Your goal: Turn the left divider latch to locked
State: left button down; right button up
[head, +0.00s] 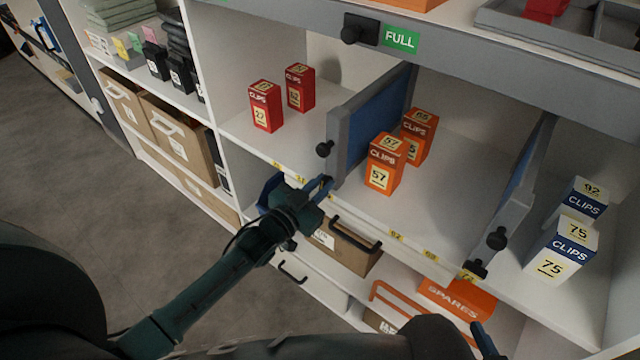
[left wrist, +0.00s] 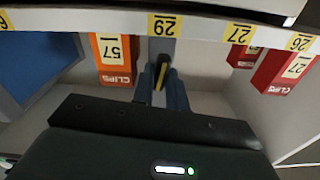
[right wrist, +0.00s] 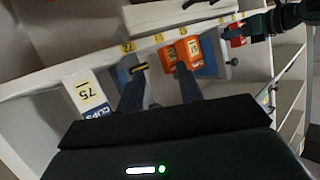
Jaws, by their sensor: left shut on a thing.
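The left divider (head: 371,118) is a blue panel in a grey frame, upright on the shelf, with a black knob (head: 324,149) on its front edge. My left gripper (head: 325,184) is at the foot of that front edge, at the shelf lip. In the left wrist view its fingers are shut on a small dark latch with a yellow mark (left wrist: 162,74). In the head view the gripper mostly hides this latch, and its exact angle cannot be told. My right gripper (right wrist: 160,72) is open and empty, below and in front of the shelf.
Orange clips boxes (head: 384,165) stand right of the left divider, red ones (head: 266,106) left of it. The right divider (head: 520,180) has its own black latch (head: 475,268). Blue-white boxes (head: 562,248) stand at right. A carton (head: 345,246) and orange spares bin (head: 456,298) sit below.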

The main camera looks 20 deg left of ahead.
pick_arm(q)
jog(key=m, duration=0.2)
jog(key=shift+m+p, duration=0.3)
jog(key=shift+m, duration=0.1)
jog(key=m, duration=0.9)
jog(key=m+b, duration=0.1)
jog(key=m, duration=0.3)
jog(key=shift+s+d+f, duration=0.1)
jog(key=shift+d+f, duration=0.05)
jog(key=shift+f, duration=0.1)
jog(key=shift+m, duration=0.3)
pick_arm(e)
jog(key=shift+f, duration=0.1)
pick_arm(q)
jog(key=c, duration=1.4)
grip_release()
